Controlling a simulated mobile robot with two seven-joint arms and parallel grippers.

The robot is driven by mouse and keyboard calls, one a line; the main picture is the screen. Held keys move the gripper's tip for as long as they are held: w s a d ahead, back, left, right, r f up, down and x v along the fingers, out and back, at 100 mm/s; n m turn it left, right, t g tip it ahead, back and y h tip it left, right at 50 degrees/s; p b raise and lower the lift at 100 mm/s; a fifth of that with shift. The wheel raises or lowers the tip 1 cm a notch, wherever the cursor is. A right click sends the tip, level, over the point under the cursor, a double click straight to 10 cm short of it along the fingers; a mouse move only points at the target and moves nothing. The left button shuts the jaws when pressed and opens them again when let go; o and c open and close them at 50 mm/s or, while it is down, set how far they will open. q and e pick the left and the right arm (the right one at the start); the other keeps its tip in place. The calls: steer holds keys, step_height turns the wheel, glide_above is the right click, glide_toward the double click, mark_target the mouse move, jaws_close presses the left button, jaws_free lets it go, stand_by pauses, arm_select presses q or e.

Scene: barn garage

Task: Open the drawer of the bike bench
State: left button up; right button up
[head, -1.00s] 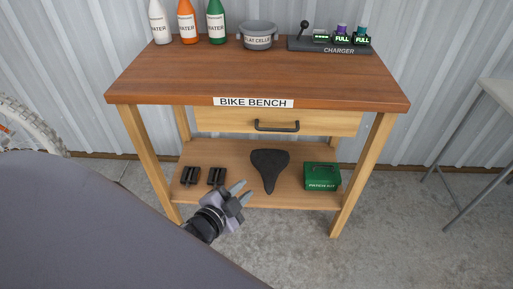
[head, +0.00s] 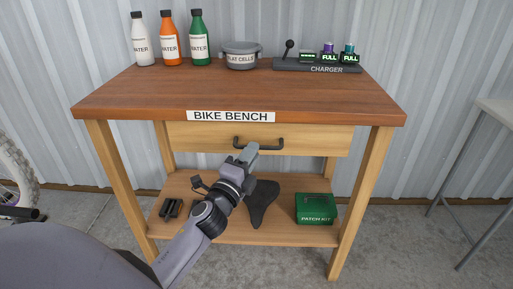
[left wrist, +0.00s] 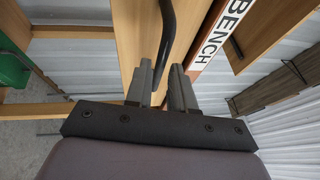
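The bike bench (head: 240,97) is a wooden table with a name label on its front edge. Its light wood drawer (head: 315,139) sits under the top and looks shut. The drawer's dark bar handle (head: 270,144) is in the middle of its front, and it shows large in the left wrist view (left wrist: 171,30). My left gripper (head: 246,155) is just below and in front of the handle. In the left wrist view its fingers (left wrist: 163,70) are apart, with the handle's bar running down between the tips; contact cannot be told. My right gripper is not in view.
Bottles, a grey pot (head: 241,57) and a charger (head: 318,65) stand on the bench top. The lower shelf holds a dark saddle (head: 262,203), a green patch kit (head: 316,208) and black pedals (head: 171,208). A bike wheel (head: 14,180) is at left, a table (head: 497,108) at right.

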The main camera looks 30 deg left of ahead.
arm_select(q)
steer(key=shift+x, duration=1.75)
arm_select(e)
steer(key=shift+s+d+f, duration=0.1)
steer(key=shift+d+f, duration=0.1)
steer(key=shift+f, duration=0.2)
arm_select(q)
jaws_close()
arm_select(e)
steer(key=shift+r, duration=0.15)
arm_select(q)
steer(key=shift+s+d+f, duration=0.1)
steer(key=shift+d, duration=0.05)
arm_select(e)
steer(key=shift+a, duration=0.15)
